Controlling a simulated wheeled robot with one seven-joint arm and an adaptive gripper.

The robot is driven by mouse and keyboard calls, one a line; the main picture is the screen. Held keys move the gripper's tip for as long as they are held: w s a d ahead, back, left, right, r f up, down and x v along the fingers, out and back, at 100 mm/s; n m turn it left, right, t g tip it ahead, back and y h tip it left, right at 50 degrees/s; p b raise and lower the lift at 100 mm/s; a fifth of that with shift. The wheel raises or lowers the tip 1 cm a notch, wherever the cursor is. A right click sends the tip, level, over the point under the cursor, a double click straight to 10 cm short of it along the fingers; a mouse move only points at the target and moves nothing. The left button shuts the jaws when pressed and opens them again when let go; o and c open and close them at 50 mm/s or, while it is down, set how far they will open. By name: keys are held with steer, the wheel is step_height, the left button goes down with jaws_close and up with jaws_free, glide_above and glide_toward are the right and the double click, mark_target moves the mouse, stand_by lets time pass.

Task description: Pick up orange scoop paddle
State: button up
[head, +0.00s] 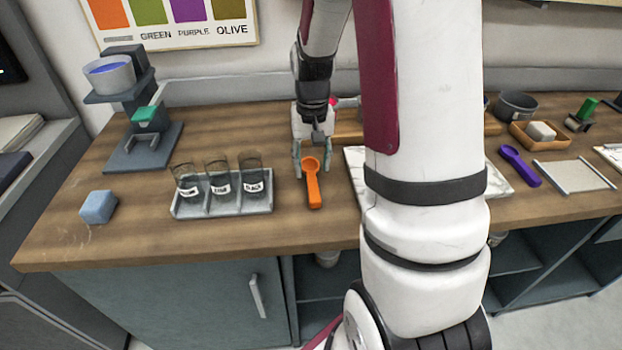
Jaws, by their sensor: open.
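The orange scoop paddle (313,186) lies on the wooden counter, its round scoop end at the back and its handle pointing to the front edge. My gripper (312,164) is open, with one finger on each side of the scoop end. The frame does not show whether the fingers touch the paddle. The paddle appears to rest on the counter.
A rack (222,205) of labelled dark glasses stands just left of the paddle. A blue block (98,207) and a machine with a bowl (110,75) are farther left. A marble slab (355,160) lies right, partly behind my arm. A purple scoop (520,165) lies farther right.

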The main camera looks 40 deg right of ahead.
mark_target(312, 180)
step_height(312, 180, down, 5)
steer(key=shift+w, duration=0.1)
steer(key=shift+c, duration=0.3)
jaws_close()
